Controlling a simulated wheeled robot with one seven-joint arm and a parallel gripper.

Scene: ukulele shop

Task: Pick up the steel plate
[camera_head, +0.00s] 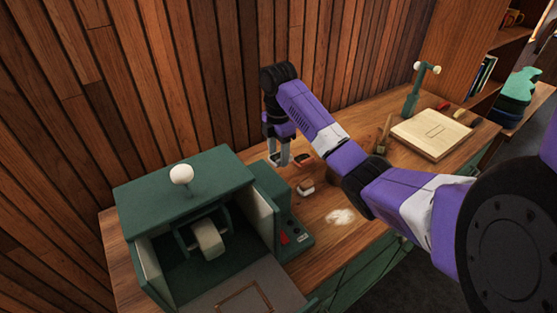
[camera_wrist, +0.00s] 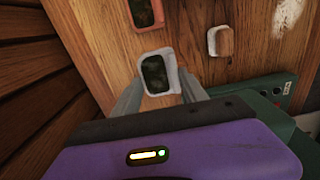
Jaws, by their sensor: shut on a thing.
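The steel plate (camera_wrist: 155,73) appears to be the small pale-grey rimmed piece with a dark centre in the wrist view. My gripper (camera_wrist: 156,92) is shut on it, with one finger at each side. In the head view my gripper (camera_head: 279,161) points down over the wooden bench, just behind the green machine. The plate is hard to make out there between the fingers. From these views I cannot tell whether it touches the bench.
An orange-rimmed piece (camera_wrist: 144,14) lies close by. A small white-and-wood block (camera_head: 305,188) lies nearer the front. The green machine (camera_head: 185,180) with a white knob stands left. A pale board (camera_head: 432,134) and a green stand (camera_head: 413,95) are right. White powder (camera_head: 340,217) marks the bench.

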